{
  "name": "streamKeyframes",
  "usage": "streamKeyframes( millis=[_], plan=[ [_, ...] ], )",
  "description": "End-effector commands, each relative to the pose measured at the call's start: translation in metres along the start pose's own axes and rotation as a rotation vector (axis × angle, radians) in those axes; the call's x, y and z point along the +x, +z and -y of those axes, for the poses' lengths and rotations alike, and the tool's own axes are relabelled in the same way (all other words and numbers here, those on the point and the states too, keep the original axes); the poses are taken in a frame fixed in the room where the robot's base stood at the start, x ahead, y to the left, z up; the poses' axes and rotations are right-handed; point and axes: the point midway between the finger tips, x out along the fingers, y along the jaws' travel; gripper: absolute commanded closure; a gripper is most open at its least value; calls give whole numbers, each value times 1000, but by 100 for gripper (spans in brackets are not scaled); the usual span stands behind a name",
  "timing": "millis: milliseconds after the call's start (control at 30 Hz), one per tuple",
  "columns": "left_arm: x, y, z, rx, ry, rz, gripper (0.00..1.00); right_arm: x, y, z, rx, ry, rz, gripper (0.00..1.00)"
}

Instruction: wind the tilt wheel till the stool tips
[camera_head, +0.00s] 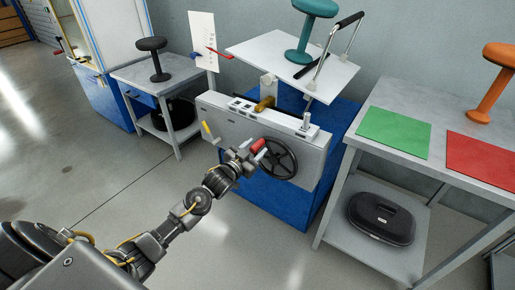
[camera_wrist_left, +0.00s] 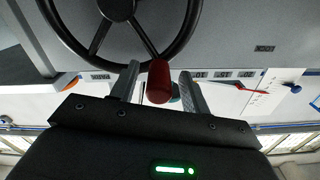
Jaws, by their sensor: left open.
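The black tilt wheel (camera_head: 279,158) is on the front of the grey test machine (camera_head: 235,122); it also shows in the left wrist view (camera_wrist_left: 179,42). Its red knob (camera_head: 258,146) sits at the wheel's left side. My left gripper (camera_head: 238,157) is open at the knob. In the left wrist view the knob (camera_wrist_left: 158,82) stands between the two spread fingers, with a gap visible at least on the right. The teal stool (camera_head: 304,36) stands on the white plate (camera_head: 262,52) on top of the machine. My right gripper is out of view.
A black bar handle (camera_head: 350,19) rises beside the teal stool. On the right, a table holds a green mat (camera_head: 394,133), a red mat (camera_head: 484,151) and an orange stool (camera_head: 492,80). On the left, a dark stool (camera_head: 154,50) stands on a smaller table.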

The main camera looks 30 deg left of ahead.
Motion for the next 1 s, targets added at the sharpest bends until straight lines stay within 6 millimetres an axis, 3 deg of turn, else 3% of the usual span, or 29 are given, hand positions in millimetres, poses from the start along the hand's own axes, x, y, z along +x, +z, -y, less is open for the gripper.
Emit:
streamKeyframes(
  millis=[167, 467, 833, 1000],
  plan=[
    [14, 0, 0, 0, 1, 0, 54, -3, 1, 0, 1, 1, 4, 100],
    [16, 0, -1, 0, 1, 0, 54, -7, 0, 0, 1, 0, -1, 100],
    [15, 0, -1, 0, 1, 0, 100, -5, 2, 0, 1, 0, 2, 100],
    [15, 0, -1, 0, 1, 0, 100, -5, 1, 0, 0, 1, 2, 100]
  ],
)
